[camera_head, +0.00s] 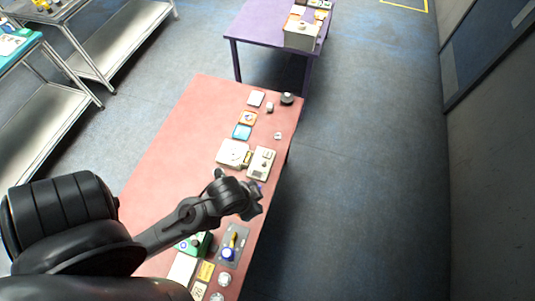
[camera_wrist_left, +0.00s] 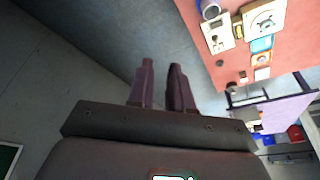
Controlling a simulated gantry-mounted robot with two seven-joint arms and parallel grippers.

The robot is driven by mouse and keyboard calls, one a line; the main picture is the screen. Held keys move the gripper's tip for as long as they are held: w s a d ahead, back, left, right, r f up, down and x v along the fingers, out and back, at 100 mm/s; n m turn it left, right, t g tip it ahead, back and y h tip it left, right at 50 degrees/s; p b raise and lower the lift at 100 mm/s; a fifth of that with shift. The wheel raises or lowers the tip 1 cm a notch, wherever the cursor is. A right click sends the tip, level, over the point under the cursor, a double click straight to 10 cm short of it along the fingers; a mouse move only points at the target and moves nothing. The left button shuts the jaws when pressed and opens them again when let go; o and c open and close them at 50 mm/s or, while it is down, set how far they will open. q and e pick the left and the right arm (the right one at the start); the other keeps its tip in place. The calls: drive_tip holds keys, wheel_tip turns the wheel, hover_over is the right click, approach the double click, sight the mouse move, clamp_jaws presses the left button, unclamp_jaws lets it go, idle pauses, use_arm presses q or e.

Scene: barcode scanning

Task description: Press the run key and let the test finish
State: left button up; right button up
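A beige device (camera_head: 262,163) with a dark patch and small keys lies on the red table, beside a flat white device (camera_head: 233,153). The beige device also shows in the left wrist view (camera_wrist_left: 217,33). Its keys are too small to read, so I cannot tell which is the run key. My left gripper (camera_head: 257,203) is over the table's right edge, on the near side of the beige device and apart from it. Its two fingers (camera_wrist_left: 160,85) stand apart with nothing between them. My right gripper is in neither view.
The red table (camera_head: 165,165) has bare room on its left. A teal pad (camera_head: 242,132), an orange item (camera_head: 247,117) and a dark round object (camera_head: 287,99) lie beyond the devices. A grey tray (camera_head: 233,260) lies nearer. A purple table (camera_head: 255,28) stands behind.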

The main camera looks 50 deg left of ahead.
use_arm(q)
drive_tip(key=shift+d, duration=0.15)
clamp_jaws()
idle(0.5)
idle(0.5)
